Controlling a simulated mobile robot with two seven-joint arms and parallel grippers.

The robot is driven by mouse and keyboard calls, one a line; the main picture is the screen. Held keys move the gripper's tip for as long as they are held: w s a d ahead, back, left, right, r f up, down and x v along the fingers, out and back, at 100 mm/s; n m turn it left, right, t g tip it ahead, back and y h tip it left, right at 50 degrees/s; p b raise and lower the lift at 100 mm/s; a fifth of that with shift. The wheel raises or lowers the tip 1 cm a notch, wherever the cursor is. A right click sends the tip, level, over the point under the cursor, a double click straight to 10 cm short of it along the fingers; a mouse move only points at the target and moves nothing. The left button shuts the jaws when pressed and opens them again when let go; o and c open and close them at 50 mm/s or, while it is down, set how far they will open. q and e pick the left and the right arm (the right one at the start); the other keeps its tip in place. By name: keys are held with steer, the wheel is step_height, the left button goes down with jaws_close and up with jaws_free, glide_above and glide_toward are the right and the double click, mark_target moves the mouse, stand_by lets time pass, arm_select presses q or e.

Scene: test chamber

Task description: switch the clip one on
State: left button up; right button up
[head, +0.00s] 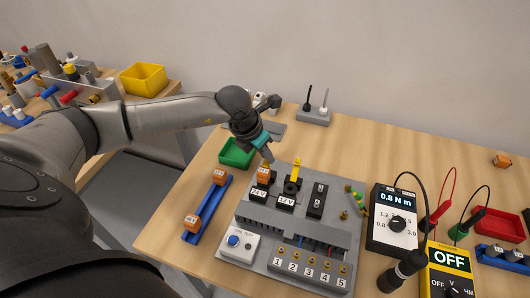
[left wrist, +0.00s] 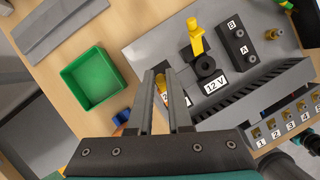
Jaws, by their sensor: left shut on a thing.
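My left gripper (head: 267,157) reaches down over the grey panel (head: 245,212) and is shut on the small orange block (head: 264,174) at the 24 V position. The 24 V label (head: 258,191) is in front of the block. To its right, a black 12 V part (head: 291,187) carries an upright yellow lever (head: 296,168); the lever also shows in the left wrist view (left wrist: 195,40).
A blue rail (head: 207,207) with two orange blocks lies left of the panel. A green tray (head: 236,153) stands behind it. A black A/B block (head: 316,201), numbered terminals (head: 311,268) and a test button box (head: 238,243) are on the panel. Meters (head: 393,218) with cables stand right.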

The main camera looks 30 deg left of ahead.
arm_select(q)
steer(key=shift+a, duration=0.2)
jaws_close()
steer(key=shift+s+f+b, duration=0.15)
steer(key=shift+b, duration=0.25)
steer(key=shift+s+t+b, duration=0.3)
steer(key=shift+t+b, duration=0.25)
steer(key=shift+t, duration=0.15)
steer(key=shift+o, duration=2.4)
jaws_free()
steer(key=shift+s, duration=0.2)
steer(key=shift+o, duration=1.2)
steer(key=shift+w+d, duration=0.1)
steer(key=shift+d, duration=0.1)
steer(key=v, duration=1.5)
steer(key=shift+d+r+b, duration=0.15)
steer(key=shift+r+b, duration=0.15)
steer(key=shift+b, duration=0.15)
